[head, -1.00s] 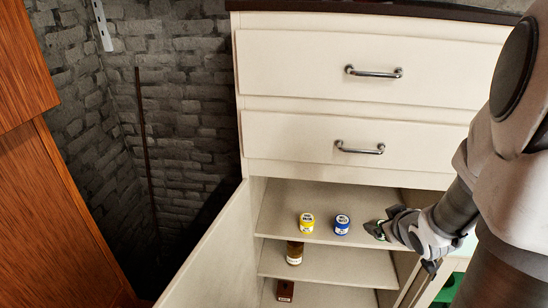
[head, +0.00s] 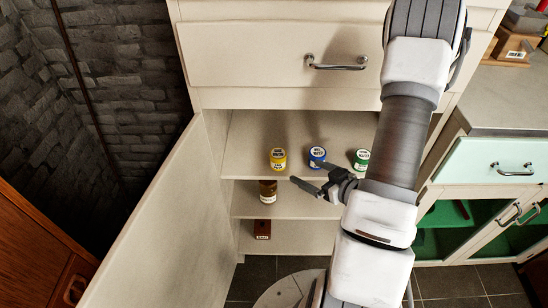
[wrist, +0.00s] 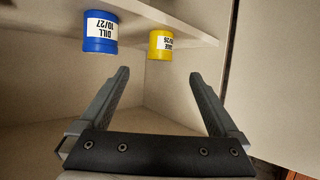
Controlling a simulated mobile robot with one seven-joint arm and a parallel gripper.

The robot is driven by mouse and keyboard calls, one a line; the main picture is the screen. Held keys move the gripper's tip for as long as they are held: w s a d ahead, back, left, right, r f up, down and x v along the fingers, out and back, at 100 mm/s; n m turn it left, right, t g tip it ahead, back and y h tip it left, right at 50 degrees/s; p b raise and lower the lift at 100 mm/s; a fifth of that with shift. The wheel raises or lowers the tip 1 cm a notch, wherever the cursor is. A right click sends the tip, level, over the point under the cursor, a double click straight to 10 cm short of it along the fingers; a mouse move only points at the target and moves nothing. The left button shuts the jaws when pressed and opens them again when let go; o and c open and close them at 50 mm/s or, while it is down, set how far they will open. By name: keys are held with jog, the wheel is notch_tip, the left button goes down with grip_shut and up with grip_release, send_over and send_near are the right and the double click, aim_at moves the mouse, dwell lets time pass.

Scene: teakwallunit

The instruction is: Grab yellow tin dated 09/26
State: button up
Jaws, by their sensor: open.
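The yellow tin (head: 278,158) stands upright on the top shelf of the open cabinet, left of a blue tin (head: 317,156). In the wrist view, which is upside down, the yellow tin (wrist: 160,46) shows a white label ending in "/26"; the rest is too small to read surely. The blue tin (wrist: 101,32) there reads "DILL 10/27". My gripper (head: 308,176) is open and empty, at the shelf's front edge, just in front of the blue tin and right of the yellow one. Its fingers also show in the wrist view (wrist: 157,72), apart from both tins.
A green tin (head: 361,159) stands right of the blue one on the same shelf (head: 245,135). A brown jar (head: 267,190) and a dark red box (head: 262,229) sit on lower shelves. The open cabinet door (head: 165,225) bounds the left; closed drawers (head: 280,55) are above.

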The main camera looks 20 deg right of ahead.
aim_at(273, 156)
jog(key=b+x, duration=0.4)
jog(key=x, duration=1.3)
jog(key=shift+f, duration=0.1)
jog(key=shift+s, duration=0.1)
jog(key=c, duration=1.5)
